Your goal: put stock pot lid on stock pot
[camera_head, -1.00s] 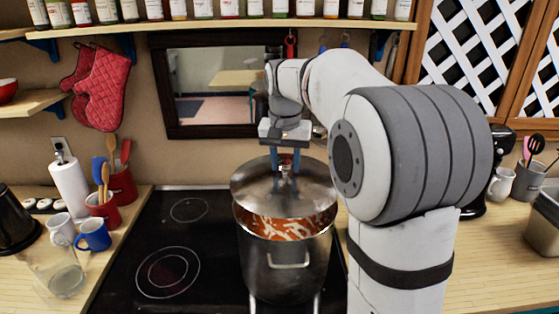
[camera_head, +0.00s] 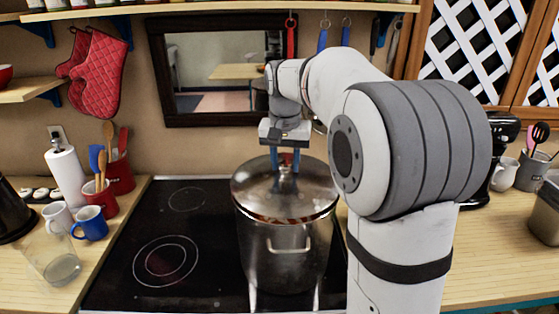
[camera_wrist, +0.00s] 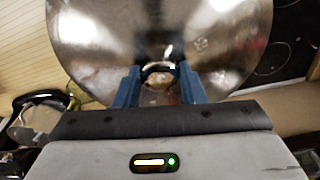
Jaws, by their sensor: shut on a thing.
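The stock pot (camera_head: 280,258) is a tall steel pot with side handles, standing on the black cooktop at its right part. The stock pot lid (camera_head: 258,190) is a round shiny metal lid over the pot's mouth. A thin strip of the red-orange contents shows between lid and rim at the front, so the lid looks slightly raised or tilted there. My gripper (camera_head: 287,158) is above the lid, its blue fingers shut on the lid's knob. In the wrist view the lid (camera_wrist: 110,45) fills the upper middle, with the knob between the fingers (camera_wrist: 160,84).
The cooktop (camera_head: 205,235) is clear left of the pot. Blue mug (camera_head: 90,223), clear glass (camera_head: 55,262), paper towel roll (camera_head: 66,178) and red utensil crocks (camera_head: 118,172) stand on the left counter. A dark-framed mirror or window (camera_head: 162,117) is on the wall behind. Red oven mitts (camera_head: 98,80) hang left.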

